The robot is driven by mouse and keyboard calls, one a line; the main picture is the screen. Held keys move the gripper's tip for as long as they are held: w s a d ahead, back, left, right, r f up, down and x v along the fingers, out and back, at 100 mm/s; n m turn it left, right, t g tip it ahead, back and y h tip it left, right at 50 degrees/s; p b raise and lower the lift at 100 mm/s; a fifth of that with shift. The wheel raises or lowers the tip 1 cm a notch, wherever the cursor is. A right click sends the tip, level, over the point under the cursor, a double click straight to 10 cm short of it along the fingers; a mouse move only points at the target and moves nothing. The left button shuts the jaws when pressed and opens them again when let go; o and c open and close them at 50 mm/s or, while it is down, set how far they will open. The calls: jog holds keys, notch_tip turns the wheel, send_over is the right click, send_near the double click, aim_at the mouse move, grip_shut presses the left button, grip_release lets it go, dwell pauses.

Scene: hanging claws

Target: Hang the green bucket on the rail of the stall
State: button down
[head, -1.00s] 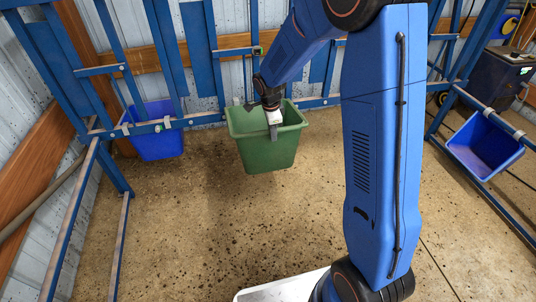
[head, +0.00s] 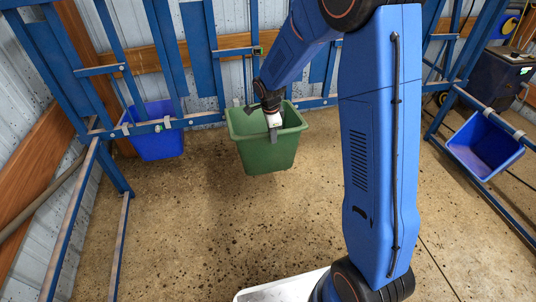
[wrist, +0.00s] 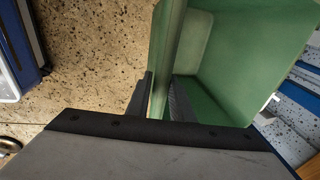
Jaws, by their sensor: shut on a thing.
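The green bucket (head: 267,148) is upright at the middle of the head view, in front of the stall's blue rail (head: 208,118). My gripper (head: 273,128) is shut on the bucket's near rim. In the wrist view, the bucket's wall (wrist: 166,50) runs between my gripper's two dark fingers (wrist: 158,100), and the empty inside shows to the right. The bucket's far edge is close to the rail. Small light hooks show at its back, but I cannot tell whether they touch the rail.
A blue bucket (head: 157,143) hangs on the rail to the left. Another blue bucket (head: 484,146) hangs on the right side rail. Blue uprights and a metal wall stand behind. The speckled floor (head: 190,230) is clear below the green bucket.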

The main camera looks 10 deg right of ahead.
aim_at(272, 148)
jog(key=shift+f, duration=2.8)
dwell(0.5)
jog(key=c, duration=1.5)
grip_release()
jog(key=shift+r, duration=6)
jog(key=shift+s, duration=0.1)
